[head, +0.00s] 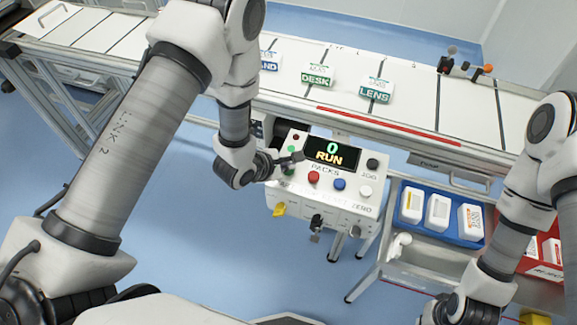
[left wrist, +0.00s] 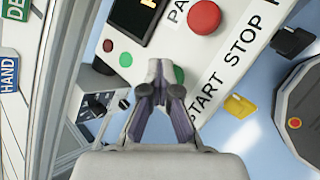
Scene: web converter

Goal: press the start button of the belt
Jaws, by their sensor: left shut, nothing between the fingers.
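The control box (head: 322,203) stands at the front of the belt (head: 417,100). Its display (head: 332,151) reads 0 and RUN, with PACKS below. The green start button (left wrist: 180,75) shows in the left wrist view beside the START label, partly hidden by my fingertips. The red stop button (head: 314,177) is beside it. My left gripper (head: 293,159) is shut and empty, over the panel's left part; it also shows in the left wrist view (left wrist: 160,75). I cannot tell whether the fingertips touch the button. My right gripper is not in view.
A blue button (head: 339,184), a white button (head: 365,191) and a black JOG knob (head: 372,163) sit right of the red one. Packs labelled DESK (head: 317,77) and LENS (head: 375,94) lie on the belt. A blue tray (head: 463,240) holds white packs at the right.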

